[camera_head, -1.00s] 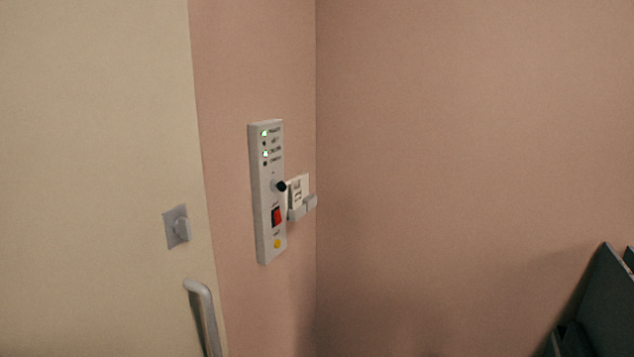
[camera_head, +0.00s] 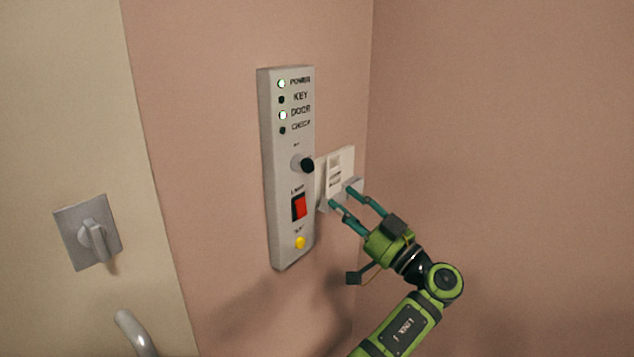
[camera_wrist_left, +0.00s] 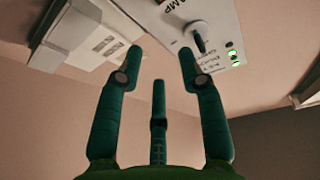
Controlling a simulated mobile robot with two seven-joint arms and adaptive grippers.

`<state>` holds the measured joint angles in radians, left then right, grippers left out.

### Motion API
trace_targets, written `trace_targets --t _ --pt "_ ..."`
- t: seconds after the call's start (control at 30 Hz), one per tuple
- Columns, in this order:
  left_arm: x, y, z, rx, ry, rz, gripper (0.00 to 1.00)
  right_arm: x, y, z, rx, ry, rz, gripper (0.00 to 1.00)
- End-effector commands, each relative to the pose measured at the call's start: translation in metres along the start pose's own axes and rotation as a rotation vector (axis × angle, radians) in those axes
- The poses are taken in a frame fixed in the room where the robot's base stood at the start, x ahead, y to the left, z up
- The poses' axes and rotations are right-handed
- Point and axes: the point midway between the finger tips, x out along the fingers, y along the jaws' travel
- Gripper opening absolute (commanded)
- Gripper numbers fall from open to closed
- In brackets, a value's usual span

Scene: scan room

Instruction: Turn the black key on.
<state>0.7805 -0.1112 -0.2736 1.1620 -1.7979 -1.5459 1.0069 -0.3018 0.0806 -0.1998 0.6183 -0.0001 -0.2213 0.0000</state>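The black key (camera_head: 307,165) sits in a round grey lock on the white wall panel (camera_head: 288,235). On the panel the POWER and DOOR lights are lit, and the KEY and CHECK lights are dark. My left gripper (camera_head: 341,197) is open and empty, with its fingers apart, to the lower right of the key. In the left wrist view the key (camera_wrist_left: 199,42) shows above and beyond the right finger, with a gap that I cannot judge. My right gripper is not in view.
A red rocker switch (camera_head: 299,207) and a yellow button (camera_head: 300,242) are below the key. A white holder with a card (camera_head: 335,168) is right beside the panel, close behind my fingers. A door with a grey thumb-turn (camera_head: 92,236) and handle (camera_head: 135,332) stands left.

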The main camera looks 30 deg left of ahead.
Motion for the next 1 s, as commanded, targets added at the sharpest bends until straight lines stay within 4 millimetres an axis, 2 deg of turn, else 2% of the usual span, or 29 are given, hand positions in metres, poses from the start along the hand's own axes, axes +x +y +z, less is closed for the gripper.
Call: trace_targets --t 0.03,0.1,0.2,0.6,0.73,0.97,1.0 --pt "0.002 -0.012 -0.017 -0.058 0.018 -0.052 0.39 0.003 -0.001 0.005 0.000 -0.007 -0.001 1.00" --pt "0.005 -0.024 -0.032 -0.110 0.035 -0.102 0.39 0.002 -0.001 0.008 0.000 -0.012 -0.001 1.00" --pt "0.012 -0.033 -0.042 -0.138 0.046 -0.132 0.39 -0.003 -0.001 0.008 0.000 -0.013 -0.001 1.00" --pt "0.067 -0.040 -0.045 -0.135 0.047 -0.131 0.39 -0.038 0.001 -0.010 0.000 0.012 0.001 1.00" --pt "0.074 -0.040 -0.043 -0.135 0.047 -0.130 0.39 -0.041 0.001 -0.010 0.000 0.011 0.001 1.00" --pt "0.075 -0.040 -0.042 -0.135 0.046 -0.129 0.39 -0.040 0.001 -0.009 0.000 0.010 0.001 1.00" --pt "0.075 -0.040 -0.042 -0.135 0.046 -0.129 0.35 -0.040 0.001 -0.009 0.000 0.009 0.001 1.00"
